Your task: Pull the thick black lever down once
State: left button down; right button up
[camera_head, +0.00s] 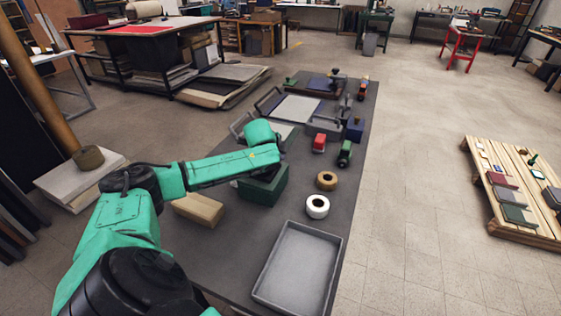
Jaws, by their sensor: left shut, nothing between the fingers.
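My left arm reaches in from the left over the long dark table, and its green wrist end is above the table's left middle. My left gripper (281,150) shows only as a small dark part by the wrist; it is shut and empty. A dark upright piece that may be the thick black lever (347,104) stands beyond and right of the gripper, apart from it. Another dark upright knob (335,77) stands on the press-like board (311,84) at the far end. I cannot tell for certain which is the lever. My right gripper is not in view.
A green box (264,188) sits below my left wrist. A grey tray (298,268) lies at the near end. A wooden pallet (520,190) stands right, across clear floor.

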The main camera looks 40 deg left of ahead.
pick_arm(q)
jog(key=shift+s+a+f+b, duration=0.1)
jog(key=shift+s+f+b, duration=0.2)
jog(key=shift+f, duration=0.4)
jog(key=shift+s+a+f+b, duration=0.1)
jog(key=shift+s+f+b, duration=0.2)
jog(key=shift+f, duration=0.4)
dwell(1.4)
jog(key=shift+w+r+p, duration=0.1)
jog(key=shift+r+p, duration=0.25)
jog(key=shift+p, duration=0.15)
jog(key=shift+w+a+r+p, duration=0.1)
jog(key=shift+w+r+p, duration=0.15)
jog(key=shift+p, duration=0.4)
jog(key=shift+r, duration=0.15)
jog(key=r+p, duration=0.1)
jog(key=d+r+p, duration=0.1)
jog(key=r+p, duration=0.1)
jog(key=w+r+p, duration=0.1)
jog(key=p, duration=0.1)
jog(key=shift+d+r, duration=0.35)
jog(key=shift+r, duration=0.05)
